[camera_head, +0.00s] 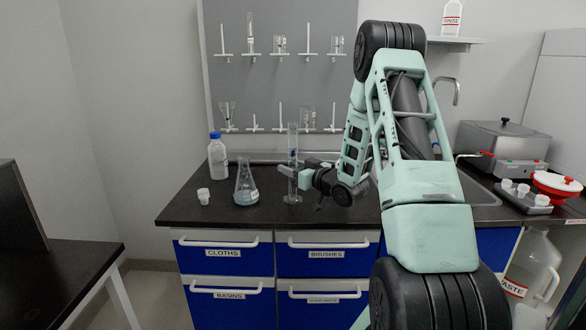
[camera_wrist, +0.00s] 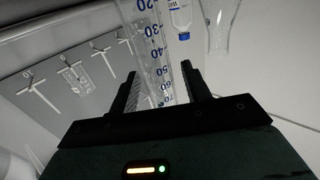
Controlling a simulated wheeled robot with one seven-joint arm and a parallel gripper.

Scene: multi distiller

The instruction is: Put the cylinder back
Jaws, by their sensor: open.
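The tall clear graduated cylinder (camera_head: 293,148) stands upright on the dark counter, right of the flask. In the wrist view, the cylinder (camera_wrist: 150,35) with its blue scale numbers rises between my two fingers. My gripper (camera_head: 288,170) is at the cylinder's lower half, coming from the right. In the wrist view, my gripper (camera_wrist: 160,85) is open, with one finger on each side of the cylinder. A gap shows on the right side; contact on the left cannot be told.
A conical flask (camera_head: 246,188), a blue-capped bottle (camera_head: 218,160) and a small white cup (camera_head: 204,196) stand left of the cylinder. A grey pegboard (camera_head: 240,85) with glassware on some pegs is behind. A sink and grey bath (camera_head: 505,140) are at right.

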